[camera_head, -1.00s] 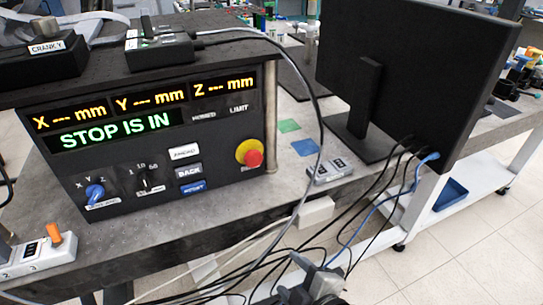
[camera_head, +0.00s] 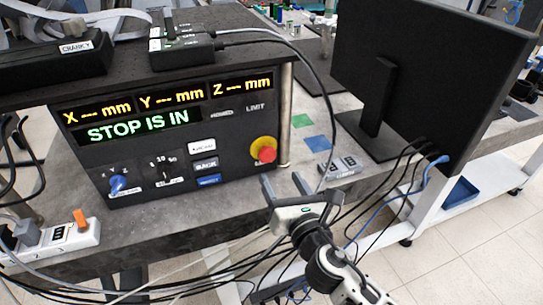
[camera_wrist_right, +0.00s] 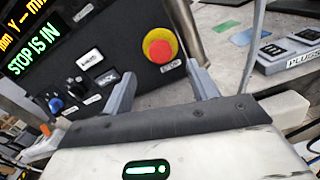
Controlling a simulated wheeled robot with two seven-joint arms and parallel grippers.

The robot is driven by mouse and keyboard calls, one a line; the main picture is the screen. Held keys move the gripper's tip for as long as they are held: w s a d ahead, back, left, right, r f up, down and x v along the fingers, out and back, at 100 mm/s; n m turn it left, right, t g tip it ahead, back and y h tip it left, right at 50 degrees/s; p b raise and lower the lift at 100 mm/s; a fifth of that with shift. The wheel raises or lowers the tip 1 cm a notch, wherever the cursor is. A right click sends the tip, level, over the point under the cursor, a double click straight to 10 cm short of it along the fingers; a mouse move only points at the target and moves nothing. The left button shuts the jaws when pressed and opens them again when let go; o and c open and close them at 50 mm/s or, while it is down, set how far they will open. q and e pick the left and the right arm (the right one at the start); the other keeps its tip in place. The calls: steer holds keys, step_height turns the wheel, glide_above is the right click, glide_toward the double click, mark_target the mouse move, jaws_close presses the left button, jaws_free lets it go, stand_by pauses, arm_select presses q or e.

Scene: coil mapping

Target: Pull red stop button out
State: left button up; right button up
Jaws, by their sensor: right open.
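The red stop button (camera_head: 266,154) sits on a yellow round base at the lower right of the black control panel (camera_head: 150,165). The panel display (camera_head: 138,126) reads "STOP IS IN". My right gripper (camera_head: 284,183) is open and empty, below and slightly right of the button in the head view. In the right wrist view the red button (camera_wrist_right: 160,51) shows ahead, roughly between the two spread fingers (camera_wrist_right: 163,84) and apart from them. My left gripper is not in view.
A black cable (camera_head: 318,80) hangs down to the right of the panel near my right gripper. A monitor (camera_head: 430,80) stands at the right, with a grey plug box (camera_head: 338,168) in front. A power strip (camera_head: 60,240) with an orange switch lies at lower left.

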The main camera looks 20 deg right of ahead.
mark_target(269, 157)
steer(key=w, duration=0.7)
steer(key=shift+w+a, duration=0.1)
